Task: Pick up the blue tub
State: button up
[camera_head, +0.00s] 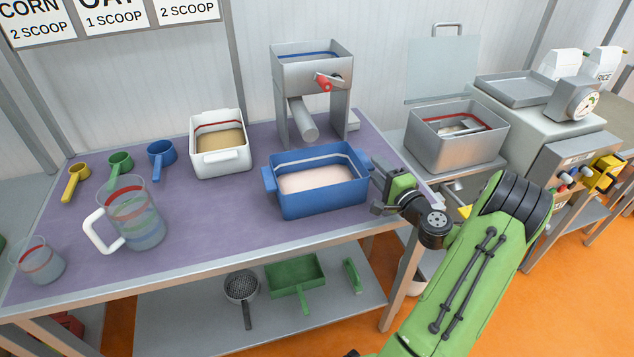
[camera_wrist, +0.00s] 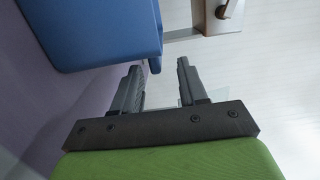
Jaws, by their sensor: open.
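The blue tub (camera_head: 322,194) stands on the purple table top (camera_head: 225,222), with side handles and a pale pinkish filling inside. My gripper (camera_head: 376,180) is at the tub's right end, close to its right handle. In the wrist view the tub's blue wall (camera_wrist: 105,35) fills the upper left.
A steel machine with a red-handled crank (camera_head: 312,75) stands behind the tub. A white tub (camera_head: 220,160) is to its left. Scoops, a clear jug (camera_head: 140,225) and a cup (camera_head: 40,262) are further left. A steel bin (camera_head: 455,150) stands to the right.

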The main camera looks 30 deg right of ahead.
aim_at(356, 149)
jog(key=w, duration=0.4)
jog(key=shift+w+d+f, duration=0.15)
jog(key=shift+w+f, duration=0.1)
jog(key=shift+w, duration=0.05)
jog(key=shift+w+d, duration=0.1)
jog(key=shift+w, duration=0.35)
jog(key=shift+r, duration=0.1)
grip_shut()
